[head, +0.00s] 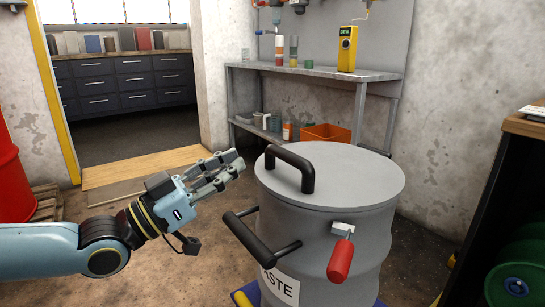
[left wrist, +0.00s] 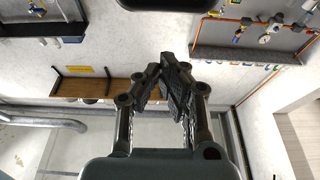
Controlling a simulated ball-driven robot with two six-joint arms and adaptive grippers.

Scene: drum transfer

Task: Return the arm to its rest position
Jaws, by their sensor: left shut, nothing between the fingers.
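My left gripper (head: 236,162) comes in from the left in the head view. It is shut and empty, with its fingers pointing right and a little up. Its fingertips appear just left of the lid of a grey drum (head: 330,225), with a small gap in the picture. In the left wrist view the closed fingers (left wrist: 165,75) show with nothing between them. The drum stands upright with its lid on. It has a black lid handle (head: 305,170), a black side handle (head: 248,238) and a red-handled latch (head: 341,260). My right gripper is not in view.
The drum stands on a blue and yellow base (head: 245,297). A metal shelf (head: 315,72) behind holds bottles, a yellow device (head: 347,48) and an orange bin (head: 327,132). A red drum (head: 8,170) is at the left edge, a dark rack (head: 505,210) at the right. Floor shows below my left arm.

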